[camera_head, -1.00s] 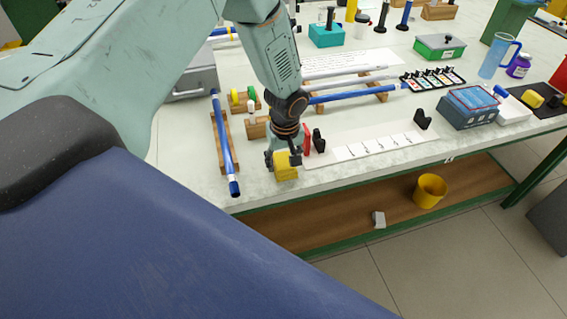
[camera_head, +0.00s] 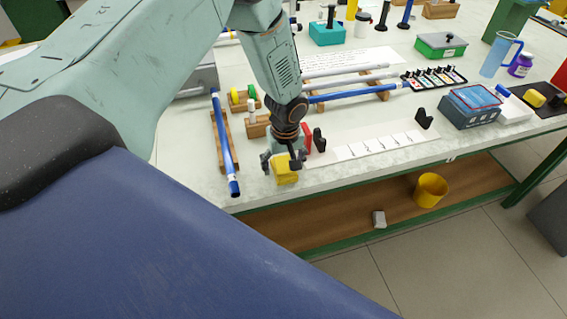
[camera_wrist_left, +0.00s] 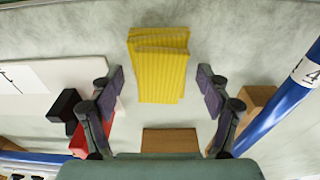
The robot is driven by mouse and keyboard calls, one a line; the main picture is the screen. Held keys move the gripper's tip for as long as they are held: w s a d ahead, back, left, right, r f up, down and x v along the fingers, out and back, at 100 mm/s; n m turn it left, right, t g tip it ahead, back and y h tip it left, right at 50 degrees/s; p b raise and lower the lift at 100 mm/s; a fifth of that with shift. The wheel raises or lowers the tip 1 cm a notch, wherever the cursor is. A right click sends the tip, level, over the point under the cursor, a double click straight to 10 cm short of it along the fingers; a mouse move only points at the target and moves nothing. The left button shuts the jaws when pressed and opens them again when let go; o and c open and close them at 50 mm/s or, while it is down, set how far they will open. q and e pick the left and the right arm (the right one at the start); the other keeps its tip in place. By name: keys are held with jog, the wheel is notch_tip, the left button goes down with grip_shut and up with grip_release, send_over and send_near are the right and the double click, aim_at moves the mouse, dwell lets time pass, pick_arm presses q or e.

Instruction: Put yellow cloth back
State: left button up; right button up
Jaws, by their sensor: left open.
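The yellow cloth (camera_head: 287,175) is a folded, ribbed block at the front edge of the white bench, right of the blue rod. My left gripper (camera_head: 281,163) is just over and behind it, pointing down. In the left wrist view the cloth (camera_wrist_left: 160,70) lies ahead of and between the open fingers (camera_wrist_left: 160,82), with a gap on both sides. The cloth's underside is hidden, so its exact contact with the bench is unclear. My right gripper is not in view.
A blue rod (camera_head: 224,150) lies on a wooden rack to the left. A red block (camera_head: 307,136) and a black holder (camera_head: 319,140) stand close on the right, by a white labelled strip (camera_head: 378,145). A yellow bin (camera_head: 431,189) stands on the lower shelf.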

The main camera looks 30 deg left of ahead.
aim_at(285, 168)
pick_arm(q)
jog(key=shift+s+d+r, duration=0.1)
jog(key=shift+r, duration=0.05)
notch_tip(285, 168, up, 12)
jog(key=shift+s+d+p, duration=0.35)
jog(key=shift+s+d, duration=0.05)
jog(key=shift+r, duration=0.1)
jog(key=shift+c, duration=0.2)
